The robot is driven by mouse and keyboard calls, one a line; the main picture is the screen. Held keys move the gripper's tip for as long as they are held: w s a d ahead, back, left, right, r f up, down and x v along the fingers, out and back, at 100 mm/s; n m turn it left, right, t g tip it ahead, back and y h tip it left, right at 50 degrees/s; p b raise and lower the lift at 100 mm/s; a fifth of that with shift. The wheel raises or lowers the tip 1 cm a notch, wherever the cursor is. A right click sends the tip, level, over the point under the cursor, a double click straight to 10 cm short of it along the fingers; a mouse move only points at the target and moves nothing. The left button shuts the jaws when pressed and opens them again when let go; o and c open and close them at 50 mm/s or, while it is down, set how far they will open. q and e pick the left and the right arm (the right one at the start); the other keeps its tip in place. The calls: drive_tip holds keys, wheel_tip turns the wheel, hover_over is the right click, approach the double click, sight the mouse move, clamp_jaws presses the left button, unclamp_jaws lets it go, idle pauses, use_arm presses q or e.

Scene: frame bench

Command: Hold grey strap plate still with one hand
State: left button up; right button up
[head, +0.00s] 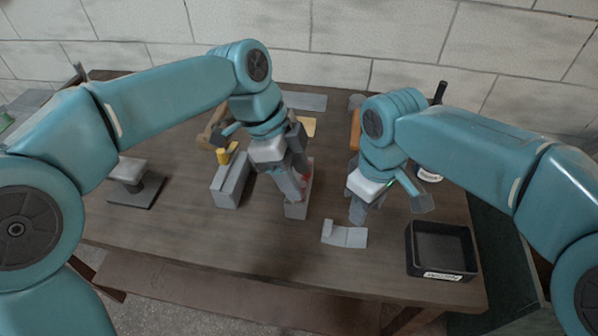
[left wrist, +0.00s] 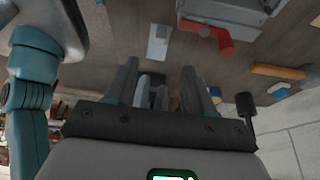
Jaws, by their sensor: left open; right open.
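The grey strap plate (head: 350,238) appears to be the small light grey flat piece with a raised tab at its left end, lying on the bench near the front. It also shows in the left wrist view (left wrist: 158,45), beyond my fingers. My right gripper (head: 358,212) is open just behind and above it; I cannot tell whether it touches. My left gripper (head: 294,192) is open, to the left of the plate, in front of a grey block with a red part (head: 308,184).
A black tray (head: 441,275) stands at the front right. A grey block (head: 230,185) with a yellow part and a grey stand on a dark base (head: 136,193) are at left. Another grey flat piece (head: 306,101) lies at the back. The front left bench is clear.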

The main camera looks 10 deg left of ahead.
sight(326, 223)
use_arm(q)
drive_tip(key=x, duration=1.5)
drive_tip(key=shift+w+d, duration=0.15)
drive_tip(key=shift+d, duration=0.2)
drive_tip(key=shift+d+f, duration=0.15)
drive_tip(key=shift+f, duration=0.25)
drive_tip(key=shift+c, duration=0.3)
clamp_jaws()
